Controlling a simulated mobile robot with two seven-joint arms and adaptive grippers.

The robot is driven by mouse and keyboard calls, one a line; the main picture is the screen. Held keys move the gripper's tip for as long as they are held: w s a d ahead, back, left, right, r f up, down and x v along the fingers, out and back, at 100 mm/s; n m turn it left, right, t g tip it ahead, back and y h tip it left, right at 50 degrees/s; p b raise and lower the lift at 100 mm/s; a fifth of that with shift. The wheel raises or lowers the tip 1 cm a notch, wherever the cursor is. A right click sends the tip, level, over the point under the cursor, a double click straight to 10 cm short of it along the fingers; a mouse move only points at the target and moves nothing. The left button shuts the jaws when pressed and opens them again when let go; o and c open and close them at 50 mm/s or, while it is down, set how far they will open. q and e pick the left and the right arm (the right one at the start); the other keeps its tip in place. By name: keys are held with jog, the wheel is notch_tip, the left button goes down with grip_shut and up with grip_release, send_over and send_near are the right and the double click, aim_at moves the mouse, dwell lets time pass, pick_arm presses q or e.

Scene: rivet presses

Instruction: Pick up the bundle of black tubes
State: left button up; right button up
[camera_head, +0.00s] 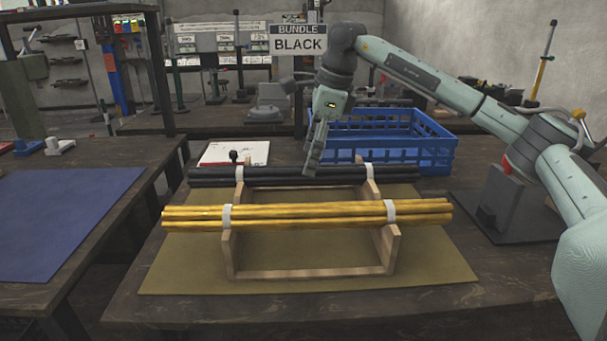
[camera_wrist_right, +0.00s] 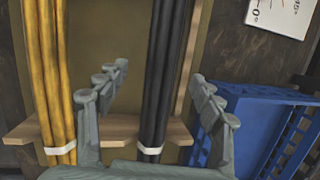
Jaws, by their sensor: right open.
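The bundle of black tubes (camera_head: 278,175) lies across the back of a wooden rack (camera_head: 310,273), behind a bundle of yellow tubes (camera_head: 300,214). White bands tie both bundles. My right gripper (camera_head: 315,160) points down over the black bundle, near its middle. In the right wrist view, the gripper (camera_wrist_right: 168,98) is open, and the black bundle (camera_wrist_right: 164,70) runs between its two fingers. The yellow bundle (camera_wrist_right: 47,70) lies outside the left finger. I cannot tell whether the fingers touch the black tubes. My left gripper is not in view.
A blue crate (camera_head: 437,152) stands close behind the rack; it also shows in the right wrist view (camera_wrist_right: 240,125), beside the right finger. A sign reading BUNDLE BLACK (camera_head: 298,44) stands at the back. A grey bracket (camera_head: 497,200) is on the right.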

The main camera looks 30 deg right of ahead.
jog(key=x, duration=0.4)
jog(key=shift+w+d, duration=0.15)
grip_shut()
jog(key=shift+r, duration=0.1)
dwell(0.4)
